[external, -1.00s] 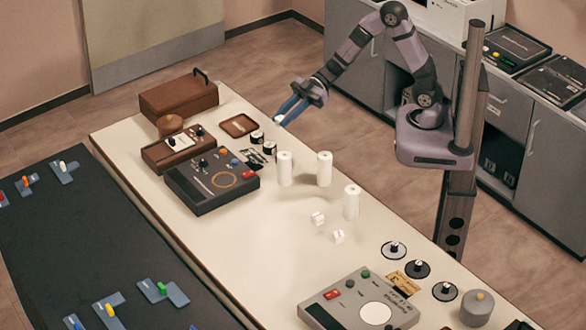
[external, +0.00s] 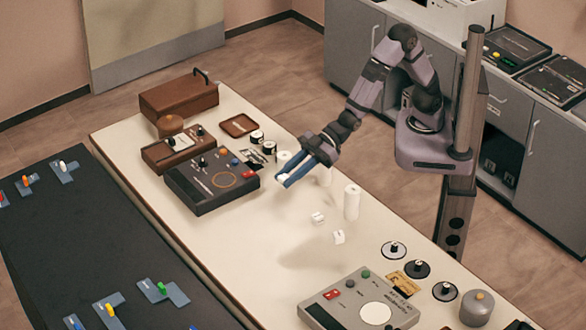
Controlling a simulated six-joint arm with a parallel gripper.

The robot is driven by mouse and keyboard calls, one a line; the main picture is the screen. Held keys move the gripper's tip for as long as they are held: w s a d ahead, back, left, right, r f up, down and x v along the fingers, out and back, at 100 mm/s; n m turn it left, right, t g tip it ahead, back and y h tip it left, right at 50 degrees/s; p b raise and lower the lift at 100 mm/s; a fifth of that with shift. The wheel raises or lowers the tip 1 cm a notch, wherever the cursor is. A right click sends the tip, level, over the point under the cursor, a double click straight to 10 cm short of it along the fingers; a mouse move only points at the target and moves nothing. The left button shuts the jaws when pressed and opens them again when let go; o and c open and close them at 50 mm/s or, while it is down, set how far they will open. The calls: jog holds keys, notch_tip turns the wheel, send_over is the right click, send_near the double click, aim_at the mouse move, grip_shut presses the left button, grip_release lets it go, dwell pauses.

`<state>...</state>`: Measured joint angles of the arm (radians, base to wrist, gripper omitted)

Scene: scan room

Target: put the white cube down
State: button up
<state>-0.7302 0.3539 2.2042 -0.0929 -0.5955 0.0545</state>
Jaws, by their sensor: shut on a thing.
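My gripper (external: 284,181), with blue fingers, is shut on a white cube (external: 283,177). Only a small part of the cube shows between the fingertips. The gripper is above the cream table (external: 225,235), just right of the dark grey control box (external: 212,180), and a faint shadow lies on the table below and to the right. Two other white cubes lie on the table, one (external: 318,218) nearer the gripper and one (external: 338,237) further to the front right.
White cylinders stand close by: one (external: 352,203) is clear, and others (external: 284,156) are partly hidden behind my gripper. Small black-and-white spools (external: 257,137) are behind. A grey console (external: 350,299) stands at the front right. The table's middle left is bare.

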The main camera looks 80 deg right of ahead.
send_over(289, 221)
notch_tip(289, 221, down, 4)
jog(key=shift+a+f+p, duration=0.1)
jog(key=shift+f+p, duration=0.3)
jog(key=shift+f, duration=3.05)
jog(key=shift+f+p, duration=0.3)
jog(key=shift+f, duration=1.75)
jog(key=shift+f, duration=0.1)
jog(key=shift+f, duration=0.15)
jog(key=o, duration=1)
jog(key=shift+r, duration=0.2)
